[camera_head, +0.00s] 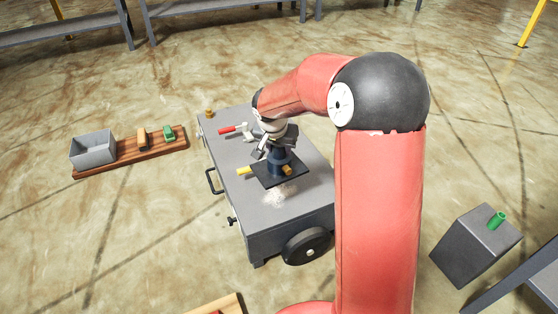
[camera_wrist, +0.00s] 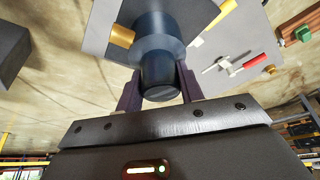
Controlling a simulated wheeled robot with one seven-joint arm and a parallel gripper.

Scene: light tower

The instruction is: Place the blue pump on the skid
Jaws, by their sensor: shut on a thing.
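The blue pump (camera_head: 281,160) is upright in my gripper over the grey cart top. It is a dark blue cylinder with a brass stub (camera_wrist: 122,36) on its side. My gripper (camera_wrist: 158,88) is shut on the pump's narrow end, with one finger on each side. In the head view my gripper (camera_head: 276,143) partly hides the pump. A dark square plate (camera_head: 264,178), which looks like the skid, is directly under the pump. I cannot tell whether the pump's base touches it. A yellow piece (camera_head: 244,170) shows at the plate's left edge.
A red-handled tool (camera_head: 232,129) and a brass knob (camera_head: 208,113) are on the wheeled cart (camera_head: 235,190). A wooden board (camera_head: 110,160) at left holds a grey bin (camera_head: 92,149) and small blocks. A grey box (camera_head: 474,247) stands at right. Floor between is clear.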

